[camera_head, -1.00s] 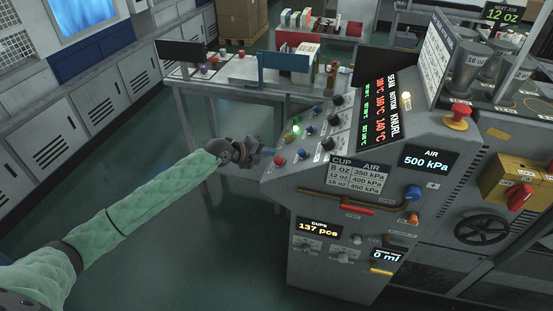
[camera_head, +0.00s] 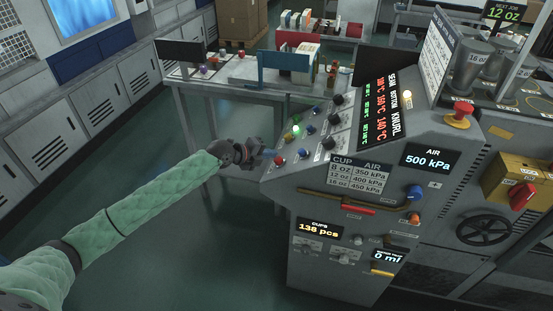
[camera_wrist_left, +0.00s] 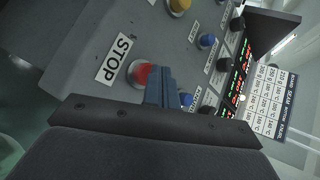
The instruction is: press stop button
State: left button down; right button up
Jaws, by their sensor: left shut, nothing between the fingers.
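The red stop button (camera_head: 278,160) sits at the near left corner of the grey machine's sloping control panel (camera_head: 308,160). In the left wrist view the button (camera_wrist_left: 139,73) is beside a white STOP label (camera_wrist_left: 113,59). My left gripper (camera_head: 271,153) is shut and empty, its blue fingers just left of the button in the head view. In the left wrist view the fingertips (camera_wrist_left: 160,72) overlap the button's right edge. I cannot tell whether they touch it. My right gripper is in neither view.
A lit green button (camera_head: 296,131) and several blue and black controls share the panel close to the fingers. A red mushroom knob (camera_head: 460,111) is farther right. The counter (camera_head: 319,230) reads 138 pcs. A side table (camera_head: 225,75) stands behind; floor is open below my arm.

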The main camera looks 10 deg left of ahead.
pick_arm(q)
jog(key=shift+d+f+b, duration=0.25)
jog(key=shift+f+b, duration=0.1)
jog(key=shift+b, duration=0.05)
dwell(0.5)
jog(key=shift+r, duration=0.1)
dwell(0.3)
jog(key=shift+a+r, duration=0.5)
jog(key=shift+r, duration=0.15)
jog(key=shift+a+r+b, duration=0.3)
jog(key=shift+a+r, duration=0.45)
jog(key=shift+r, duration=0.3)
jog(key=shift+a+r+b, duration=0.25)
jog(key=shift+a+r, duration=0.45)
jog(key=shift+r, duration=0.3)
